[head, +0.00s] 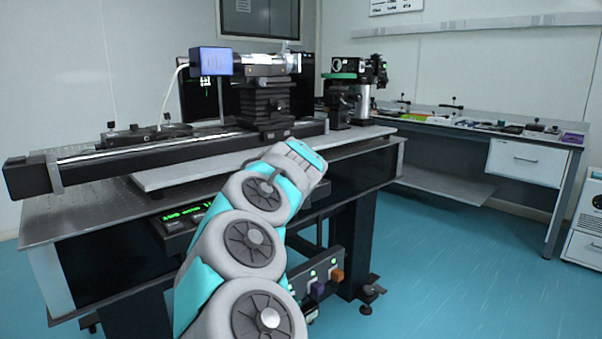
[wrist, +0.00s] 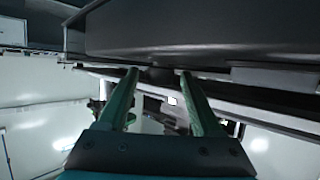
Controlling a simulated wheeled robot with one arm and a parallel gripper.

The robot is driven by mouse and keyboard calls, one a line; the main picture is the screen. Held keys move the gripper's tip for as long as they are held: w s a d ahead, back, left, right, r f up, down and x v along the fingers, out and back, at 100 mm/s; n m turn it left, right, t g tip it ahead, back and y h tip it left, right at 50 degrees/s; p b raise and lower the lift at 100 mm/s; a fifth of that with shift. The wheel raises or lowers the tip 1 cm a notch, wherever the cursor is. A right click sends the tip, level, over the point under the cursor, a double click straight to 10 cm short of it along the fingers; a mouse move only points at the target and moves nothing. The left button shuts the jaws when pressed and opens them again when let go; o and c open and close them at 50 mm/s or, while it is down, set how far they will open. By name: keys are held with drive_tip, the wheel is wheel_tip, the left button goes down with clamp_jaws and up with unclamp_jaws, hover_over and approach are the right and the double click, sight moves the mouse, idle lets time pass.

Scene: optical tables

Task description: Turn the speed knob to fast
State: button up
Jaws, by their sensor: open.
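I cannot make out the speed knob in either view. A dark controller box with a green lit display (head: 186,212) sits under the front edge of the near optical table (head: 85,210); its right part is hidden behind my arm. My gripper (wrist: 157,74) shows in the wrist view as two green fingers, spread apart with nothing between them. The fingertips point at the underside of a large dark body (wrist: 200,30), and I cannot tell whether they touch it. In the head view my fingers are hidden behind the end of my arm.
A long black rail (head: 110,166) and a stage with a blue-fronted camera (head: 210,62) stand on the near table. A low panel with purple and orange parts (head: 317,289) hangs beneath it. A side bench (head: 480,130) stands at right; blue floor (head: 450,270) between is clear.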

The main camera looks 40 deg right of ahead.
drive_tip(key=shift+v, duration=3.9)
